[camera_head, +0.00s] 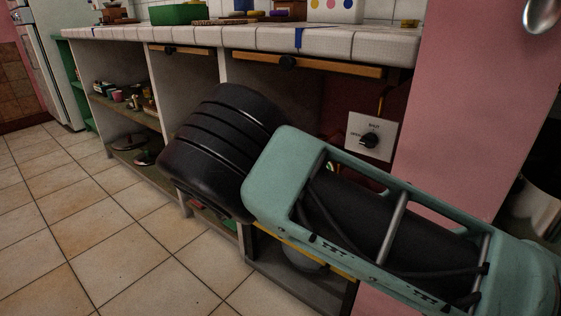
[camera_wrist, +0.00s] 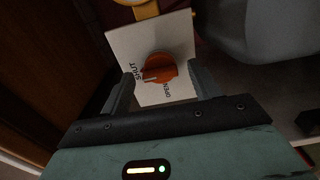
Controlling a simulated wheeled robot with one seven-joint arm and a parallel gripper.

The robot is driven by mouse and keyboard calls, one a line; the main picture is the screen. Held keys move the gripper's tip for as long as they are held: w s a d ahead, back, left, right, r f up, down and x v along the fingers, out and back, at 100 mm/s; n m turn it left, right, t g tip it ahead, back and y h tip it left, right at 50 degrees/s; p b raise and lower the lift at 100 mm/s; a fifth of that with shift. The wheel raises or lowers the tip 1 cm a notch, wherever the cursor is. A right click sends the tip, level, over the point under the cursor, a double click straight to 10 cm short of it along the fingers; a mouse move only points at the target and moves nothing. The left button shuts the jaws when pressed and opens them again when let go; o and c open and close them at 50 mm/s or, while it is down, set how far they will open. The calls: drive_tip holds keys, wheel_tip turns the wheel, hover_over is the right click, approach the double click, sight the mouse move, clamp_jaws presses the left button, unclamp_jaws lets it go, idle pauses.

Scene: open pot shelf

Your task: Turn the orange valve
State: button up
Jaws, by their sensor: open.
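The orange valve (camera_wrist: 159,67) is a round knob on a white plate (camera_wrist: 127,41) marked SHUT and OPEN in the wrist view. Its white mark is on the side near the word SHUT. My gripper (camera_wrist: 161,82) is open, with one finger on each side of the knob. The gap on each side looks clear, but I cannot tell how deep the fingertips reach. In the head view my arm covers the gripper, and I see no orange knob.
In the head view, a white plate with a dark knob (camera_head: 369,140) is under the tiled counter (camera_head: 345,45), above my arm. A pink wall (camera_head: 465,100) stands to the right. Shelves (camera_head: 125,115) hold small items at the left. The tiled floor (camera_head: 60,225) is clear.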

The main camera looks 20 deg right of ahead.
drive_tip(key=p+v, duration=0.5)
drive_tip(key=v, duration=1.2)
drive_tip(key=shift+a, duration=0.15)
drive_tip(key=shift+s, duration=0.1)
drive_tip(key=s+d+g+y, duration=0.6)
drive_tip(key=s+d+g, duration=0.25)
drive_tip(key=s, duration=0.25)
drive_tip(key=s+r+g+y, duration=0.1)
drive_tip(key=s+r+y, duration=0.4)
drive_tip(key=s, duration=0.5)
drive_tip(key=s+r+g+y, duration=0.1)
drive_tip(key=s+r+y, duration=0.35)
drive_tip(key=s, duration=0.55)
wheel_tip(320, 180, up, 38)
drive_tip(key=p, duration=3.7)
drive_tip(key=shift+s+n, duration=0.2)
drive_tip(key=shift+n, duration=0.1)
